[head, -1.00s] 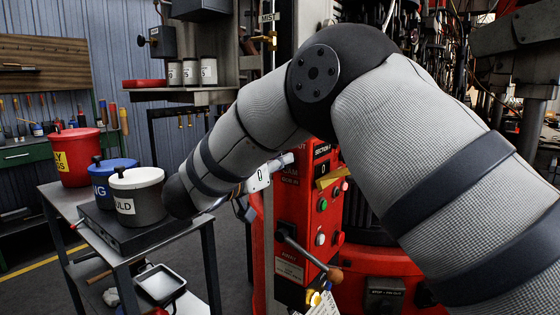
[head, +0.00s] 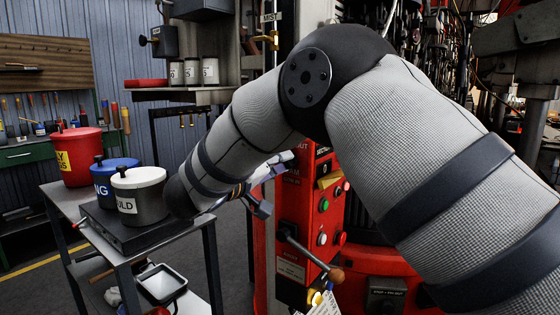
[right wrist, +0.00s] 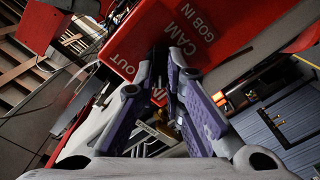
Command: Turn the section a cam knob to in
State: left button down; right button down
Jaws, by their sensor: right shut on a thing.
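The red control panel (head: 325,205) of the machine stands at the middle, partly behind my right arm. In the right wrist view its face (right wrist: 215,20) shows the words CAM, GOB IN, OUT and part of IN. My right gripper (right wrist: 165,72) reaches this face, its purple-padded fingers shut on the cam knob (right wrist: 158,58). The knob is a dark shape mostly hidden between the fingertips, so its pointing direction cannot be read. In the head view the right gripper (head: 274,172) is at the panel's left side, partly hidden by my arm. My left gripper is not in view.
Below on the panel are push buttons and a lever (head: 312,255) with a brown knob. At the left a cart (head: 62,205) carries a red bucket (head: 80,160), a blue pot (head: 112,178) and a grey white-lidded pot (head: 140,198). Floor shows between cart and machine.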

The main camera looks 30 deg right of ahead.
jog(key=shift+f, duration=0.1)
dwell(0.3)
jog(key=c, duration=1.7)
grip_release()
jog(key=v, duration=1.2)
jog(key=shift+s, duration=0.1)
